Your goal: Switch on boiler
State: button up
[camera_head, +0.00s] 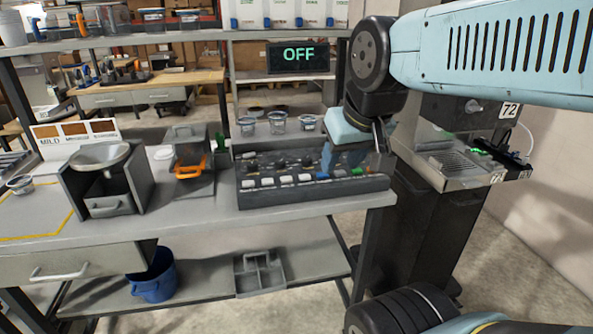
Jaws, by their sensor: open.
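A dark control panel (250,200) with a row of white, blue and green keys and small knobs above them lies on the right part of the grey bench. A black display (298,57) above it reads "OFF" in green. My arm reaches in from the upper right. My gripper (355,158) is open over the right part of the panel, near the blue and green keys. It hides some of the knobs and keys there. I cannot tell whether it touches the panel. No part in view is marked as the boiler.
A metal machine marked 72 (455,165) stands right of the panel. A grey knock box (105,180) and an orange-handled item (190,168) stand to the left. Clear cups (278,122) stand behind the panel. A blue bucket (155,278) and a grey caddy (248,275) sit on the lower shelf.

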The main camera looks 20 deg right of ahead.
aim_at(250, 154)
jog(key=u, duration=0.05)
jog(key=k, duration=0.5)
jog(key=u, duration=0.8)
jog(key=i, duration=1.35)
jog(key=z, duration=0.55)
